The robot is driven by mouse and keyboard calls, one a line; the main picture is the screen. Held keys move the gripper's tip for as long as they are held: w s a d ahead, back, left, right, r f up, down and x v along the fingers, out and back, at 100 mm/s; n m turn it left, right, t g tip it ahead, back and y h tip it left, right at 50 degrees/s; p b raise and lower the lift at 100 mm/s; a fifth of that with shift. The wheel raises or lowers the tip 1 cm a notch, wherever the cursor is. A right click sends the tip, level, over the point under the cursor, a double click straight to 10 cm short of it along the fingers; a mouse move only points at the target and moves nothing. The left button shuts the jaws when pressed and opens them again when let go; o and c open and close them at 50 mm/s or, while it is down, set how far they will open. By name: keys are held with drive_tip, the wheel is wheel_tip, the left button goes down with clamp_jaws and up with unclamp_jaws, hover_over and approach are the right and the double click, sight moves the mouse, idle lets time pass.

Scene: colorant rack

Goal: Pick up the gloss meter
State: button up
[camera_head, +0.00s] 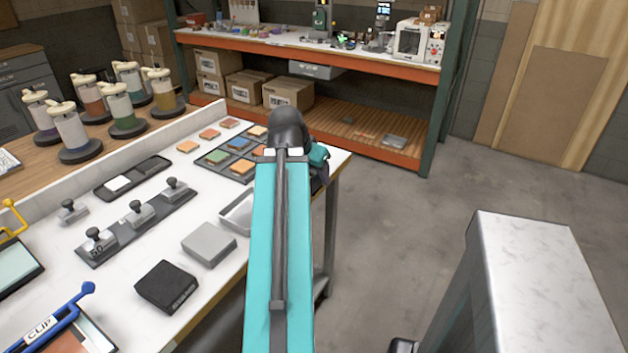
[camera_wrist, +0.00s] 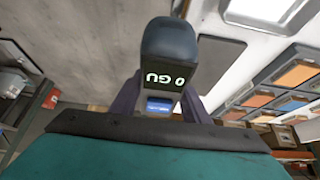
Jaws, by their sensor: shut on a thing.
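The gloss meter (camera_wrist: 168,48) is a dark, rounded block with a lit "0 GU" readout, seen upside down in the wrist view. My gripper (camera_wrist: 164,84) is shut on it, with a dark finger on each side. A blue-lit patch shows below the readout, between the fingers. I cannot tell how far the meter is from the tabletop.
A rack of coloured tiles (camera_head: 216,158), a shallow tray (camera_head: 236,212), a grey block (camera_head: 209,243) and a black block (camera_head: 166,287) lie near my arm. Knobbed weights (camera_head: 141,212) stand in a holder. Open floor (camera_head: 400,215) lies to the right, before a grey-topped surface (camera_head: 545,270).

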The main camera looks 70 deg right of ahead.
sight(320, 180)
drive_tip(key=shift+s+a+b, duration=0.9)
drive_tip(key=shift+a+b, duration=0.2)
drive_tip(key=shift+b, duration=1.4)
drive_tip(key=shift+s+a+r+b, duration=0.2)
drive_tip(key=shift+a+b, duration=0.1)
drive_tip(key=shift+b, duration=0.2)
